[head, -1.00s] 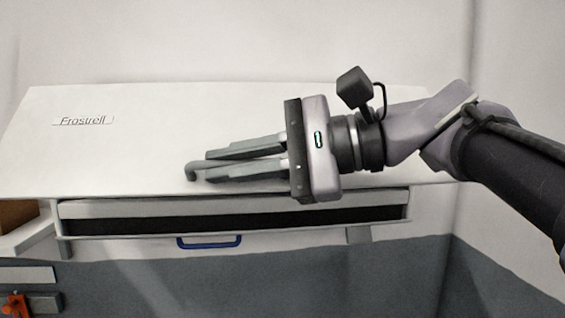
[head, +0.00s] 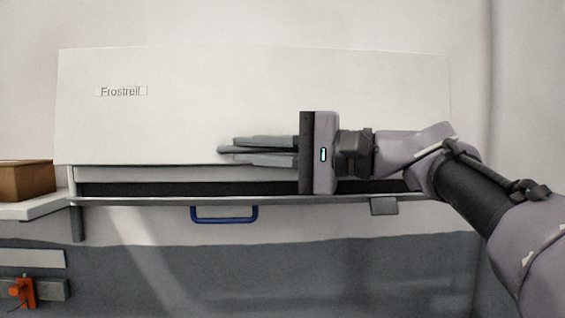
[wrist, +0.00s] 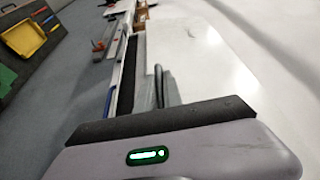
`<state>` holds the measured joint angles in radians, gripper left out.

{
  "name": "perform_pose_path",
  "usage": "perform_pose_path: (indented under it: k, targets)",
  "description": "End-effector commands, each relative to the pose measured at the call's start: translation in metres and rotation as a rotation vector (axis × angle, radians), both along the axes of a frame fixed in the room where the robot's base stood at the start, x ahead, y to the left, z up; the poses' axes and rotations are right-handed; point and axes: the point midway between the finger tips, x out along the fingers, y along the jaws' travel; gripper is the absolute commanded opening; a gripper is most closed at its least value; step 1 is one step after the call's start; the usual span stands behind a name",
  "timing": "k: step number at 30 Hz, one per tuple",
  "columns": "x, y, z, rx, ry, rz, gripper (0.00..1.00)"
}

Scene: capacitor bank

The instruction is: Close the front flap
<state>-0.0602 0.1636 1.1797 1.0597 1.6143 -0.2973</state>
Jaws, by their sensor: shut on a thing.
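The front flap (head: 180,125) is a wide white panel marked "Frostrell", above a dark slot (head: 190,189) that still shows below its lower edge. My gripper (head: 225,150) lies sideways across the lower part of the flap, its fingers pointing left. The fingers are shut on a small grey handle at the flap's face, mostly hidden by the fingers. In the wrist view, the flap (wrist: 210,60) spreads to the right, with the dark slot to the left of the fingers (wrist: 160,88).
A grey ledge with a blue handle (head: 225,221) runs below the slot. A brown box (head: 25,180) stands on a white shelf at the left. An orange clamp (head: 27,291) is at the lower left. The wall above is clear.

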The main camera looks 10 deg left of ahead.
Motion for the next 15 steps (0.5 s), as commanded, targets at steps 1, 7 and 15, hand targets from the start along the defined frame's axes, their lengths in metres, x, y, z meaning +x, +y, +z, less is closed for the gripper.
perform_pose_path:
  k: [1,7,15]
  targets:
    - [0.004,0.001,-0.004,0.006,-0.022,0.0,0.0]
    - [0.018,0.004,-0.006,0.025,-0.102,0.0,0.0]
    - [0.024,0.006,-0.005,0.037,-0.148,0.0,0.0]
